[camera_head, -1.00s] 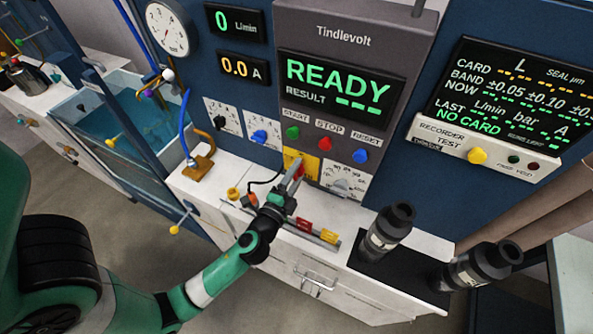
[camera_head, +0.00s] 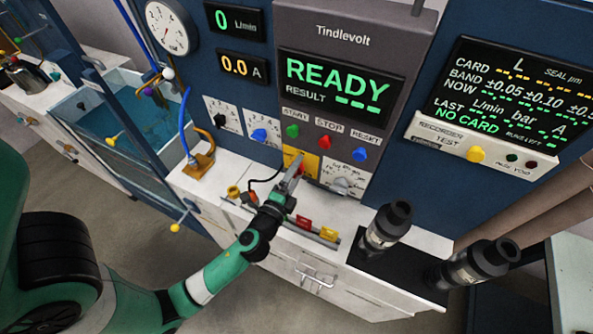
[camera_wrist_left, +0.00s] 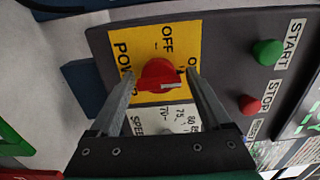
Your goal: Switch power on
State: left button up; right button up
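The red power knob (camera_wrist_left: 158,74) sits on a yellow plate (camera_wrist_left: 150,40) marked POWER and OFF, with a second label partly hidden by a finger. A white mark shows at the knob's lower right in the left wrist view. My left gripper (camera_wrist_left: 161,72) is open, with one finger on each side of the knob and what look like narrow gaps. My right gripper is not in view.
The green start button (camera_head: 292,130), red stop button (camera_head: 325,143) and blue reset button (camera_head: 360,154) sit just above the plate. A grey speed dial (camera_head: 343,186) is beside it. Two dark cylinders (camera_head: 388,226) stand on the counter at right. The display (camera_head: 340,82) reads READY.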

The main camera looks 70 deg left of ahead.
pick_arm(q)
jog(key=shift+o, duration=0.2)
jog(key=shift+s+d+f, duration=0.1)
jog(key=shift+s+d, duration=0.15)
jog(key=b+v, duration=0.2)
jog(key=v, duration=0.9)
jog(key=shift+w, duration=0.1)
